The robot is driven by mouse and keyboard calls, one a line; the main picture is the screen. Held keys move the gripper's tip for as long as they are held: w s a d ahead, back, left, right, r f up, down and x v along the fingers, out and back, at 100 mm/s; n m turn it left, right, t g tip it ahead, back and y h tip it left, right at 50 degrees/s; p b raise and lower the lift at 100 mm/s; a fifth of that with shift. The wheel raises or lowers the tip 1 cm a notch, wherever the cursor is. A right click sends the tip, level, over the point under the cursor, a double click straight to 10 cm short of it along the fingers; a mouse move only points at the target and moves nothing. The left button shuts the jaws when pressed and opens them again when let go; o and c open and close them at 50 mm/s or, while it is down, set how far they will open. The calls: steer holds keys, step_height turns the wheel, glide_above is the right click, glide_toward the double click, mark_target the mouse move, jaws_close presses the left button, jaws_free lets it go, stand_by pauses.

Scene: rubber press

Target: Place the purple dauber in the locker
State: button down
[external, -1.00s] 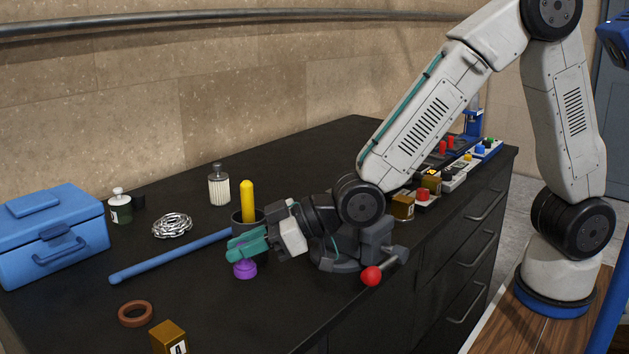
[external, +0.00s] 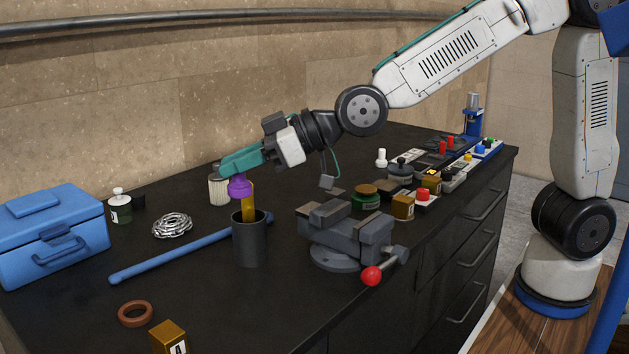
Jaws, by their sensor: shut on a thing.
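The purple dauber (external: 240,188) is a small rounded purple piece at the tip of my gripper (external: 241,168). My gripper has teal fingers and is shut on the dauber, holding it up above the bench. In this view the dauber overlaps the upper part of a yellow stick (external: 248,208) that stands in a black cup (external: 250,245). I cannot tell whether the dauber touches the stick. Nothing in view is clearly the locker.
A closed blue toolbox (external: 52,238) stands at the left of the black bench. A blue rod (external: 170,260), a brown ring (external: 136,314) and a vise (external: 345,235) with a red-knobbed handle lie around the cup. Switch boxes (external: 428,183) crowd the right side.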

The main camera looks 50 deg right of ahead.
steer(key=w+d+m+t+h, duration=0.1)
steer(key=w+d+m+h, duration=0.2)
steer(key=w+d, duration=0.7)
steer(key=w+d+m+t+h, duration=0.2)
steer(key=w+d+m+h, duration=0.1)
steer(key=d, duration=1.3)
steer(key=w+d+m+t+h, duration=0.1)
steer(key=w+d+m+h, duration=0.2)
steer(key=w+d, duration=0.75)
steer(key=shift+s+d+f, duration=0.45)
steer(key=shift+s+f, duration=0.2)
steer(key=shift+f, duration=2.85)
steer(key=shift+s+d+f, duration=0.4)
steer(key=shift+s+f, duration=0.25)
steer(key=shift+f, duration=2.9)
steer(key=shift+s+d+f, duration=0.45)
steer(key=shift+s+f, duration=0.2)
steer(key=shift+f, duration=2.85)
steer(key=shift+f, duration=0.15)
steer(key=c, duration=1.4)
jaws_free()
steer(key=shift+o, duration=0.6)
